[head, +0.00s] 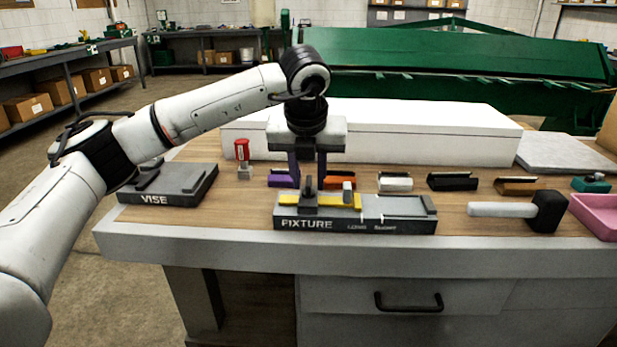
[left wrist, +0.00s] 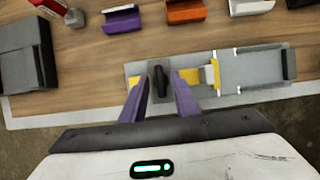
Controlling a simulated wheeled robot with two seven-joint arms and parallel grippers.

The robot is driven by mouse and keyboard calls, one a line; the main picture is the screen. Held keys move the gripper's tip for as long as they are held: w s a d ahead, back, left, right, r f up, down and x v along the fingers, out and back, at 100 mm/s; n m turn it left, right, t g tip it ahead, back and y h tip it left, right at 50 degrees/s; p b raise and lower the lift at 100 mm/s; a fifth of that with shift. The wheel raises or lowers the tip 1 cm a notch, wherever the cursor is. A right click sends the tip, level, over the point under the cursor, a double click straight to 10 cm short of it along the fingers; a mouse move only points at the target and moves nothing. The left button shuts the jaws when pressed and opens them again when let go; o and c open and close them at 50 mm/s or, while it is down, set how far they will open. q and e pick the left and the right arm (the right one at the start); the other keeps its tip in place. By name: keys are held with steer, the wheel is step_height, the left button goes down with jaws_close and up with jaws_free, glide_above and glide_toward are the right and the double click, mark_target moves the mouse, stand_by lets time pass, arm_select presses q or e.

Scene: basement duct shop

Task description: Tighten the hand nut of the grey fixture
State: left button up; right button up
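The grey fixture (head: 355,222), with "FIXTURE" on its front, sits on the wooden bench top near the front edge. A yellow strip (head: 345,201) lies in it and also shows in the left wrist view (left wrist: 191,77). The dark hand nut (head: 308,191) stands on the left part of the fixture. My left gripper (head: 307,174) points down over it with purple fingers. In the left wrist view the gripper (left wrist: 160,88) is open, with the nut (left wrist: 159,83) between the fingers and gaps on both sides. My right gripper is not in view.
A grey block marked VISE (head: 165,188) lies to the left. A red-topped item (head: 242,152) and purple, orange, white, black and brown channel pieces (head: 394,182) stand behind. A mallet (head: 545,211) and pink tray (head: 598,216) are right. A long white box (head: 430,130) closes off the back.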

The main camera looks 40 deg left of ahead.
arm_select(q)
jaws_close()
